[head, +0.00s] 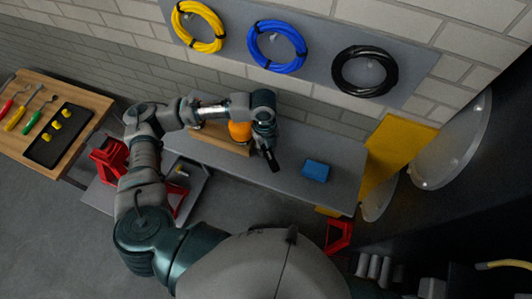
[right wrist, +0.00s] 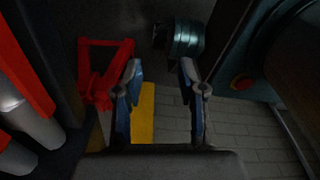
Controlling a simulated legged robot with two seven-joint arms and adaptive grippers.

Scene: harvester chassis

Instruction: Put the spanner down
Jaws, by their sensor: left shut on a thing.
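My left gripper (head: 268,153) is over the grey bench (head: 342,186), to the left of a blue block. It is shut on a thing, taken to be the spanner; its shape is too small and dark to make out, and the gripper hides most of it. In the right wrist view my right gripper (right wrist: 163,92) is open, its two fingers apart with nothing between them.
The blue block (head: 316,170) lies on the bench. A wooden table (head: 84,98) with hand tools stands at left. Coiled cables hang on the wall. A red stand (right wrist: 98,75) is near my right gripper.

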